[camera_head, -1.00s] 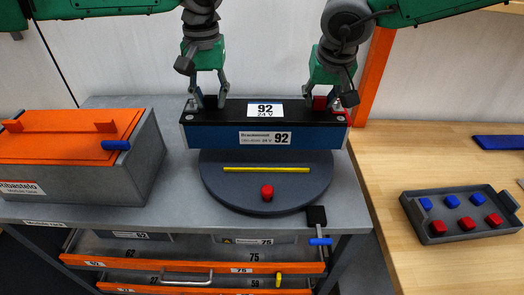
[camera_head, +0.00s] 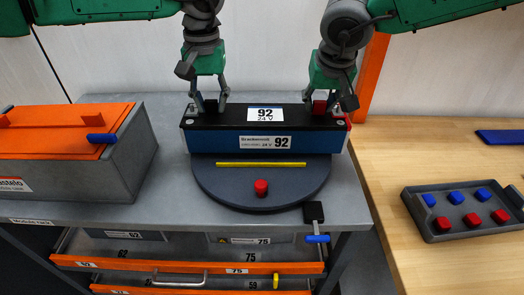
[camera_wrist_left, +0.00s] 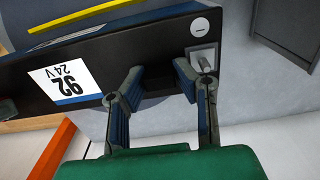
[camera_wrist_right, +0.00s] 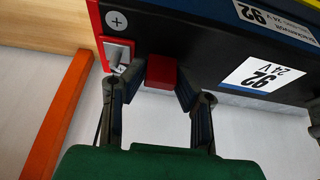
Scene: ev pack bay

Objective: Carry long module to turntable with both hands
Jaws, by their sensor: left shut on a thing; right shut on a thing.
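The long module (camera_head: 225,143) is a blue bar with a black top, marked 92. It lies level across the rear part of the round dark turntable (camera_head: 225,190) and hides its back edge. I cannot tell whether it touches the disc. My left gripper (camera_head: 209,107) is shut on the module's black grip post near its left end; the left wrist view shows the fingers (camera_wrist_left: 160,95) around it. My right gripper (camera_head: 334,107) is shut on the red grip block (camera_wrist_right: 161,72) near its right end. A yellow line (camera_head: 262,164) and a red knob (camera_head: 261,187) show on the turntable.
A grey box with an orange lid (camera_head: 60,130) stands left on the grey bench (camera_head: 110,213). A blue-handled clamp (camera_head: 316,238) sits at the bench's front edge, above orange-edged drawers (camera_head: 190,265). Right, a wooden table holds a tray (camera_head: 440,233) of red and blue pieces.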

